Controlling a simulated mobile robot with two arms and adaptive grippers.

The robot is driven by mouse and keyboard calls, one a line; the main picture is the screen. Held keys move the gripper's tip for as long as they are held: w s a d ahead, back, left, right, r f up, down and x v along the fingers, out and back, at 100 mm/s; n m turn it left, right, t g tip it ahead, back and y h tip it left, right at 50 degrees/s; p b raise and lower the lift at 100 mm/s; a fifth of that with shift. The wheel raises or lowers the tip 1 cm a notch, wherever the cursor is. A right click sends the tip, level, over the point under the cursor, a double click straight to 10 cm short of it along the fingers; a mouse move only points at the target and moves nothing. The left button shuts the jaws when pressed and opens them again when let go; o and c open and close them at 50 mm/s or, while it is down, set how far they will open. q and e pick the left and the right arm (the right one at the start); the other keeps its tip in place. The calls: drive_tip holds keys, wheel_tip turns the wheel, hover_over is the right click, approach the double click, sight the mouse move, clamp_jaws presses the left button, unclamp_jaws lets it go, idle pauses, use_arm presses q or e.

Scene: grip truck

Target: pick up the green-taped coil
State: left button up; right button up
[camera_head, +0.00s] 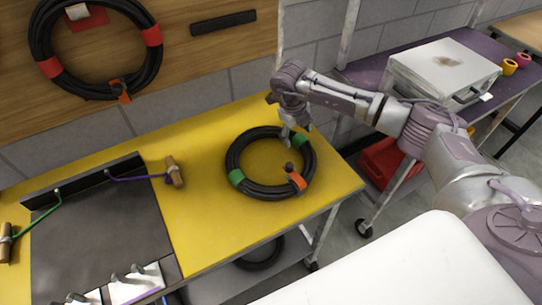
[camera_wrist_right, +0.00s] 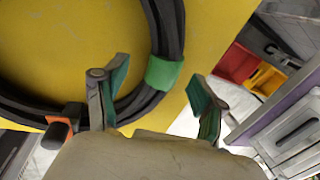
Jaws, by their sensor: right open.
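The green-taped coil (camera_head: 262,190), a black cable ring with green tape bands and an orange clip, lies flat on the yellow tabletop (camera_head: 215,215). My right gripper (camera_head: 287,135) is at the coil's far right side, close to a green band. In the right wrist view, my right gripper (camera_wrist_right: 157,72) is open, its fingers on either side of the green-taped part of the coil (camera_wrist_right: 170,30). The green tape (camera_wrist_right: 164,73) shows between them. Contact cannot be told. My left gripper is not in view.
A similar coil with red tape (camera_head: 41,40) hangs on the wooden board. A dark mat (camera_head: 95,225) with handled tools lies left of the coil. A purple-topped cart (camera_head: 365,68) with a white box (camera_head: 440,68) stands right; a red bin (camera_head: 383,160) is below.

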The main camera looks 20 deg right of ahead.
sight(298, 137)
drive_tip(key=shift+w+d+f, duration=0.1)
drive_tip(key=shift+d+f, duration=0.05)
drive_tip(key=shift+f, duration=0.6)
drive_tip(key=shift+d+f, duration=0.15)
drive_tip(key=shift+f, duration=0.6)
clamp_jaws()
drive_tip(key=shift+w+r, duration=0.15)
